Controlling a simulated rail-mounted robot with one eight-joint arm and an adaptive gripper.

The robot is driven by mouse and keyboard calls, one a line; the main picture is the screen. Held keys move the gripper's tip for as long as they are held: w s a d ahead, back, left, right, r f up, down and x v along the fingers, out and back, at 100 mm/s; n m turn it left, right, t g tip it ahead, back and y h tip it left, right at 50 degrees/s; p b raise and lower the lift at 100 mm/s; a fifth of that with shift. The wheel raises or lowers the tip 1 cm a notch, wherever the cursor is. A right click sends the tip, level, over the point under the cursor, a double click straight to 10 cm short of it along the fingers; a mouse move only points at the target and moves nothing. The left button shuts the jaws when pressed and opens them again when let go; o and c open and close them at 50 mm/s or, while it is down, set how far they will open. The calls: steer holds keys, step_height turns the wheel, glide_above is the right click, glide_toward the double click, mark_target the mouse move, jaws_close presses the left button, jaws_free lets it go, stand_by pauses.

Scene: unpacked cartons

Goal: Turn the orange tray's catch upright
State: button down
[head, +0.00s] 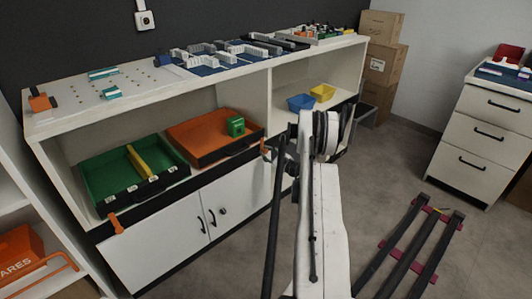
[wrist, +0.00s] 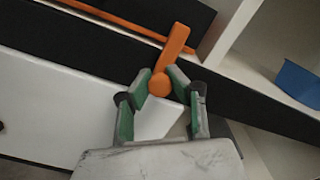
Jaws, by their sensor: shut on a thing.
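The orange tray (head: 187,135) sits in the right bay of the shelf's left half, with a green block (head: 236,126) in it. In the wrist view its orange catch (wrist: 174,48) shows as a round pivot with a lever. The lever points up and slightly right, roughly parallel to the white shelf post beside it. My gripper (wrist: 168,90) has its green-padded fingers on either side of the catch near the pivot and is shut on it. In the head view my arm and gripper (head: 279,154) reach the tray's right front corner and mostly hide the catch.
A green tray (head: 108,169) with a yellow divider stands to the left; its orange catch (head: 116,224) hangs down. A blue bin (head: 300,103) and a yellow bin (head: 322,92) stand right of the post. White cabinet doors (head: 160,255) lie below.

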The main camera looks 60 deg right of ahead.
steer(key=shift+w, duration=0.1)
steer(key=c, duration=1.5)
jaws_free()
steer(key=shift+c, duration=0.2)
steer(key=v, duration=1.2)
steer(key=shift+a+r, duration=0.1)
